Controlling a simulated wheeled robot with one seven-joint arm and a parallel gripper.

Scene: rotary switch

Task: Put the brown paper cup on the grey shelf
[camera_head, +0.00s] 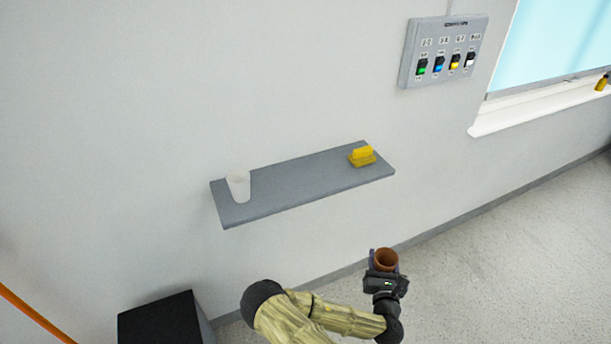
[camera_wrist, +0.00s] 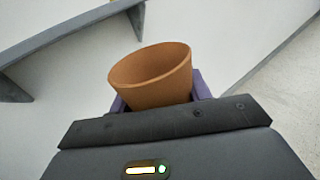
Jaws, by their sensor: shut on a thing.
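The brown paper cup (camera_head: 387,258) is held in my gripper (camera_head: 384,264), below and to the right of the shelf in the head view. In the wrist view the cup (camera_wrist: 152,78) stands mouth up, slightly tilted in the picture, between the purple fingers of my gripper (camera_wrist: 158,100). Its lower part is hidden by the gripper body. The grey shelf (camera_head: 300,184) is fixed to the wall, apart from the cup. Part of it shows at the upper left of the wrist view (camera_wrist: 60,35).
A whitish cup (camera_head: 238,186) stands at the shelf's left end and a yellow object (camera_head: 362,156) at its right end. The shelf's middle is clear. A switch panel (camera_head: 443,52) hangs above right. A black box (camera_head: 160,322) stands below left.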

